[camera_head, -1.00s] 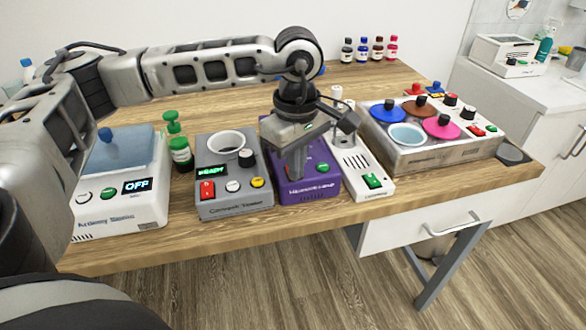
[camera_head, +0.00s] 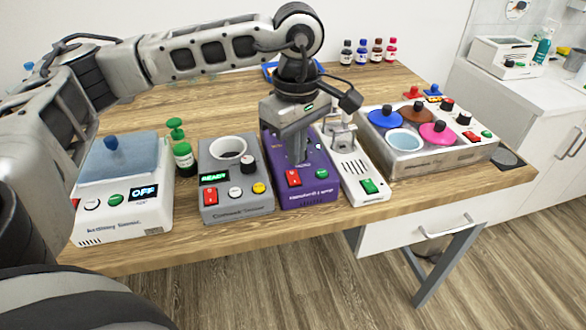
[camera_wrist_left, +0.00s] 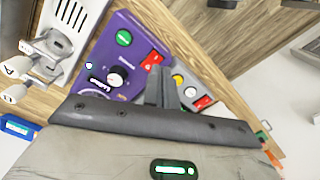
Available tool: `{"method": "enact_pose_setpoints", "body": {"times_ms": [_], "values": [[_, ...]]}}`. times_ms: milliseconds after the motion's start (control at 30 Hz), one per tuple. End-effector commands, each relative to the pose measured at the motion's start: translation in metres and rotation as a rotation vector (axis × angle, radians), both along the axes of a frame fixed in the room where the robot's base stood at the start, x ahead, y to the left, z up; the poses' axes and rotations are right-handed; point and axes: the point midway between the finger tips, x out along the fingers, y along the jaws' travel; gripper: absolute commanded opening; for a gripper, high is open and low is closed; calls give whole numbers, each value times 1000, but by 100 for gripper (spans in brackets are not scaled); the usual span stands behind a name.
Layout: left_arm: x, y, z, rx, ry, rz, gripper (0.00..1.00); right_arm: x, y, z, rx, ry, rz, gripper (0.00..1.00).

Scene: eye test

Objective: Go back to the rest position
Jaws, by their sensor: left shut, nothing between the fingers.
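My left gripper (camera_head: 301,158) is shut and empty. It points down over the purple device (camera_head: 318,190) and hides part of its top, and a gap to the device is hard to judge. The device's red switch and green button show in front of the fingers. In the left wrist view, my closed fingers (camera_wrist_left: 161,86) show against the purple device (camera_wrist_left: 140,45), with its dial and red switch beside them. My right gripper is in neither view.
On the wooden table (camera_head: 150,255) stand a white device reading OFF (camera_head: 125,215), a green bottle (camera_head: 184,158), a grey device reading READY (camera_head: 235,200), a white device with a green switch (camera_head: 352,180) and a grey box with coloured lids (camera_head: 440,163). Small bottles (camera_head: 362,52) stand at the back.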

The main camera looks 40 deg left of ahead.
Motion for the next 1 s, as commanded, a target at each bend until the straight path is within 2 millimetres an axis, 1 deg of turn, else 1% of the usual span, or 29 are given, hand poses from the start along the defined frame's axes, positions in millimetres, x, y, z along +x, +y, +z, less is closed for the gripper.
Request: {"method": "enact_pose_setpoints", "body": {"times_ms": [33,200,667,767,867,967,1000], "values": [[0,0,7,0,-1,0,0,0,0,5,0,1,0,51],[0,0,15,0,-1,0,0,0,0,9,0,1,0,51],[0,0,14,0,0,0,0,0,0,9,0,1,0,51],[-1,-7,10,-25,9,-3,0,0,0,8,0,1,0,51],[-8,-37,-4,-130,47,-7,0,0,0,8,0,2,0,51],[-26,-92,-23,-340,137,12,0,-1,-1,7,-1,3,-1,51],[-36,-120,-28,-451,190,35,0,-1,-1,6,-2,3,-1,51]]}}
